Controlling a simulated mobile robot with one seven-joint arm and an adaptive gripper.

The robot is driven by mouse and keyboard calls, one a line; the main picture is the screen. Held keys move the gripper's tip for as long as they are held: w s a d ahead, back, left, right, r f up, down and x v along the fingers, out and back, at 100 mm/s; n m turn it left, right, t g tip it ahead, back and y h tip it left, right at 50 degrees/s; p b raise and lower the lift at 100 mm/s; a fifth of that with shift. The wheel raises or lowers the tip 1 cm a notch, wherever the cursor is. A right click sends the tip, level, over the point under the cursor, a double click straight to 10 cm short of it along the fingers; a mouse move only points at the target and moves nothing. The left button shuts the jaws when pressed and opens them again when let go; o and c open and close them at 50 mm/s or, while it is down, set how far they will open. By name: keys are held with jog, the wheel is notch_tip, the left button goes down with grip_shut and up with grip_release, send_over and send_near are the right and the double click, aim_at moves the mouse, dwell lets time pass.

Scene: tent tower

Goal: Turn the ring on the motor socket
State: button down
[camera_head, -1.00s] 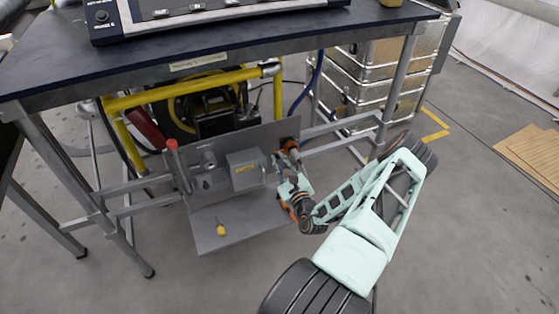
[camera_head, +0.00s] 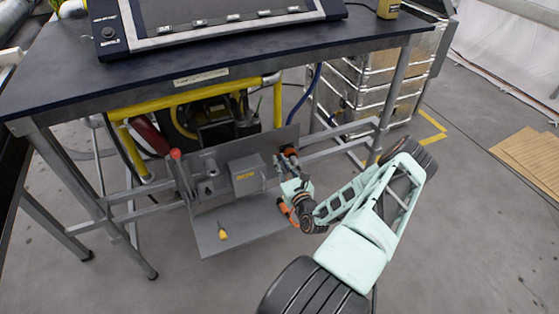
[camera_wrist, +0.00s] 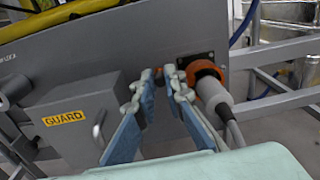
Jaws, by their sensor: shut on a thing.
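The orange ring (camera_wrist: 205,68) sits round the motor socket on the grey upright panel (camera_wrist: 110,50). The orange socket also shows in the head view (camera_head: 289,151). My gripper (camera_wrist: 158,74) is just left of the ring, its right finger close beside it. The fingers are shut on a small orange-brown part (camera_wrist: 158,70), mostly hidden between the tips; I cannot tell whether it belongs to the ring. In the head view my gripper (camera_head: 280,165) reaches the panel's right side.
A grey box marked GUARD (camera_wrist: 72,118) stands left of my gripper. The panel's lower shelf (camera_head: 250,226) holds a small yellow-ended thing (camera_head: 222,234). A dark-topped table (camera_head: 200,60) stands over the panel, with metal cases (camera_head: 385,75) behind it.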

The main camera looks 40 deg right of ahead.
aim_at(289, 153)
jog(key=d+r+m+p, duration=0.1)
jog(key=m, duration=0.1)
jog(key=d+r+m+p, duration=0.1)
jog(key=m, duration=0.2)
jog(key=d+r+m+p, duration=0.1)
jog(key=m, duration=0.2)
jog(key=shift+s+d+r, duration=0.1)
jog(key=shift+s+r, duration=0.05)
jog(key=shift+s, duration=0.25)
jog(key=shift+s+d+r+m+y, duration=0.15)
jog(key=shift+d+m, duration=0.25)
jog(key=shift+m, duration=0.4)
jog(key=shift+d+m+y, duration=0.2)
jog(key=shift+d+m, duration=0.2)
jog(key=shift+m, duration=0.4)
jog(key=shift+s+d+r+m+y, duration=0.15)
jog(key=shift+d+m, duration=0.25)
jog(key=shift+m, duration=0.4)
jog(key=shift+f, duration=0.1)
jog(key=c, duration=2)
grip_release()
jog(key=v, duration=1.2)
